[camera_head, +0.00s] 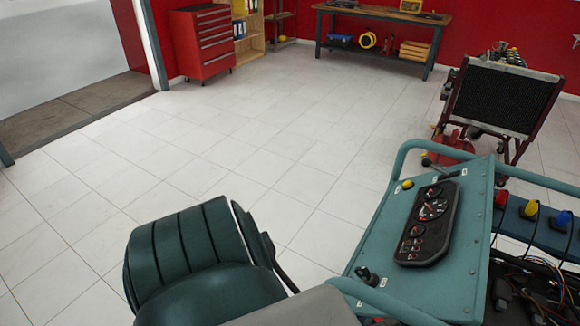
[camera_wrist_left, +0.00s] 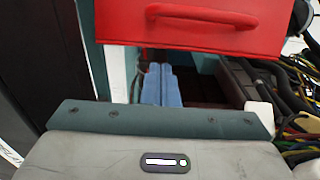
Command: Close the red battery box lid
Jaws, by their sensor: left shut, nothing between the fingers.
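The red battery box lid (camera_wrist_left: 190,28), with a raised red handle, spans the top of the left wrist view. A dark gap shows below its lower edge, so it looks raised, though its exact angle is unclear. My left gripper (camera_wrist_left: 160,70) has its two blue fingers shut together and empty. The fingertips lie just below the lid's lower edge in the picture; I cannot tell whether they touch it. A dark brown inner space (camera_wrist_left: 205,82) shows right of the fingers. The head view shows neither the lid nor either gripper.
In the left wrist view, black and coloured cables (camera_wrist_left: 290,95) crowd the right side. In the head view, a teal panel (camera_head: 450,245) carries an instrument cluster (camera_head: 430,222). A radiator stand (camera_head: 503,98) stands behind it. The tiled floor (camera_head: 270,135) is clear.

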